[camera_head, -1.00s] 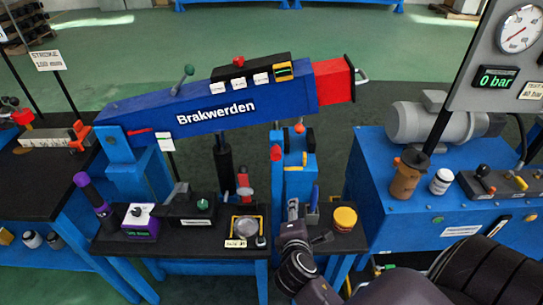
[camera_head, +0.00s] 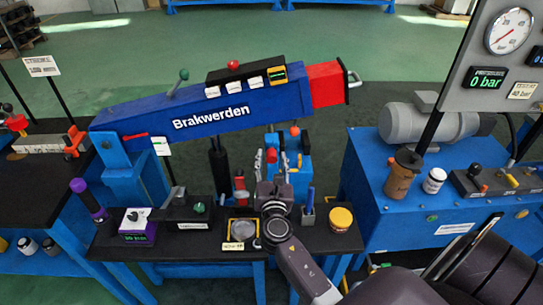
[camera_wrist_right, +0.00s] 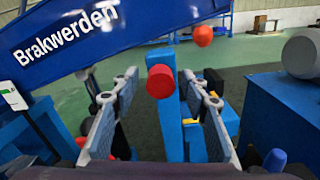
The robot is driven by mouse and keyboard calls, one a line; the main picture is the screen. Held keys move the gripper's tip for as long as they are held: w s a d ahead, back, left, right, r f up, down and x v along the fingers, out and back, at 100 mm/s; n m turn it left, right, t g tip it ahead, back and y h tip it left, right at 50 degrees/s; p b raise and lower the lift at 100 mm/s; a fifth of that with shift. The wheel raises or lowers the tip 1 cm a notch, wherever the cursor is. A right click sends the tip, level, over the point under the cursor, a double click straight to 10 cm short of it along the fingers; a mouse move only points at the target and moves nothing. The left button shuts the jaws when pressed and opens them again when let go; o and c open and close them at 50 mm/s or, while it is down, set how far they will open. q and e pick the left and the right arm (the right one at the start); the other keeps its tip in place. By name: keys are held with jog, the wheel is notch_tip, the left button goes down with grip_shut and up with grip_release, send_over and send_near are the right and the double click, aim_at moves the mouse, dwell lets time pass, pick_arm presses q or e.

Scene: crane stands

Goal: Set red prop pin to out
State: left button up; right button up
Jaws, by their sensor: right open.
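The red prop pin shows in the right wrist view as a round red knob (camera_wrist_right: 160,82) in front of a blue upright post (camera_wrist_right: 171,122). In the head view its red end (camera_head: 271,155) shows between the fingertips of my right gripper (camera_head: 272,164). My right gripper is open, with one finger on each side of the pin in the right wrist view (camera_wrist_right: 160,92). I see no finger touching the pin. How far the pin sits in the post cannot be told. My left gripper is not in view.
A blue beam (camera_head: 205,113) marked Brakwerden slopes above the bench, left of the post. An orange ball (camera_head: 295,131) tops a part beside the pin. A yellow-lidded jar (camera_head: 341,219) and a blue pump unit (camera_head: 430,205) stand to the right.

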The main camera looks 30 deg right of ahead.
jog(key=shift+w+d, duration=0.35)
jog(key=shift+w, duration=0.15)
jog(key=shift+c, duration=0.3)
grip_shut()
